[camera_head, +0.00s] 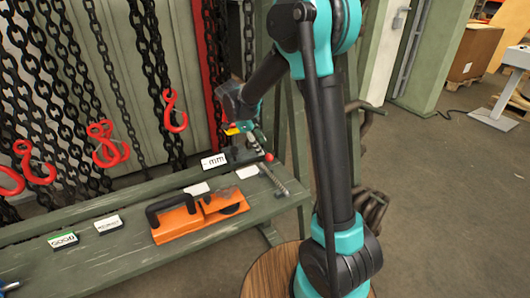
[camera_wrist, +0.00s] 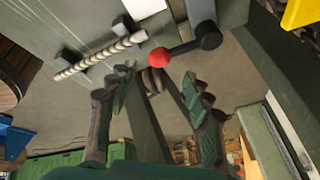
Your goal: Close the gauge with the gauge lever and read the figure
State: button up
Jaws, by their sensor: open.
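The gauge lever has a red ball knob (camera_wrist: 160,57) on a short dark arm that ends in a black round hub (camera_wrist: 207,35). In the head view the red knob (camera_head: 269,157) stands near the right end of the bench. The grey gauge body (camera_head: 240,152) is partly hidden by my gripper. My gripper (camera_wrist: 157,80) is open and empty. In the wrist view its two dark fingers point toward the knob, which appears just past the gap between the tips. I cannot tell whether they touch. A white card marked "mm" (camera_head: 214,162) stands beside the gauge; no figure is legible.
A ribbed rod (camera_wrist: 100,54) lies on the green bench (camera_head: 120,262) near the knob. An orange tool with a black handle (camera_head: 198,216) lies to the left. Black chains and red hooks (camera_head: 108,145) hang behind the bench.

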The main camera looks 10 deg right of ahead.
jog(key=shift+v, duration=2.4)
jog(key=shift+c, duration=0.2)
